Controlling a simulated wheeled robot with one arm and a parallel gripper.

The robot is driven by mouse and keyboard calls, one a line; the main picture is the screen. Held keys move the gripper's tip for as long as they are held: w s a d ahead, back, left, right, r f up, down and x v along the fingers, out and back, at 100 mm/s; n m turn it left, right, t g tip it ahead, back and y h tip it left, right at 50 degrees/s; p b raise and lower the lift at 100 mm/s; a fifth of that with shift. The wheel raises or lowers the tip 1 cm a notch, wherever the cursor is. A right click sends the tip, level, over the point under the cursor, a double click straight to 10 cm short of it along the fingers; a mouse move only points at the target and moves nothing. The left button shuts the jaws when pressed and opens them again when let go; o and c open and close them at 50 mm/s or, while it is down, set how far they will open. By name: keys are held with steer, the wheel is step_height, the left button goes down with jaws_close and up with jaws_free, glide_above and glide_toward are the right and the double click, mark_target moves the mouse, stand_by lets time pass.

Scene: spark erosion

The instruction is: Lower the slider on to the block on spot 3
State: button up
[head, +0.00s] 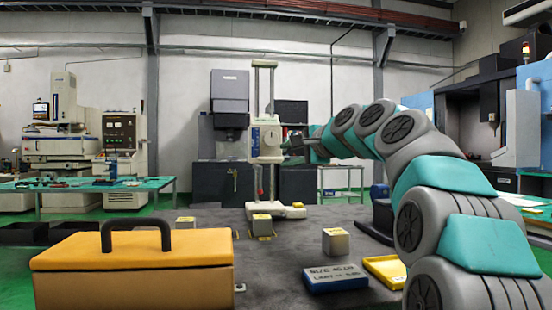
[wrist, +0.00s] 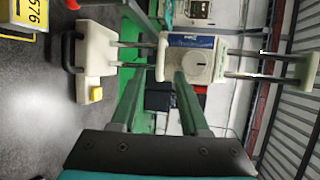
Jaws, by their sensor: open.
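The slider (head: 266,141) is a white body with a round dial, high on the twin rods of a measuring stand (head: 282,211). It also shows in the wrist view (wrist: 192,62), where the picture is turned sideways. A grey block with a yellow top (head: 262,226) stands at the stand's foot, below the slider. I cannot read spot numbers, so I cannot tell which is spot 3. My gripper (wrist: 160,76) is open at the slider's height, fingertips close to its body. I cannot tell whether they touch it. In the head view the fingertips are hard to make out.
Other grey blocks stand on the dark table, at right (head: 336,242) and behind the orange toolbox (head: 185,227). The toolbox (head: 130,270) fills the front left. A dark size plate (head: 335,279) and a yellow tray (head: 388,270) lie front right. Dark bins (head: 80,231) stand at left.

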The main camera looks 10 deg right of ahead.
mark_target(274, 160)
steer(key=x, duration=0.3)
steer(key=shift+w+a+f, duration=0.1)
steer(key=shift+w+f, duration=0.05)
steer(key=shift+w, duration=0.25)
steer(key=shift+w+a, duration=0.3)
steer(key=shift+w, duration=0.15)
jaws_close()
steer(key=shift+f, duration=0.15)
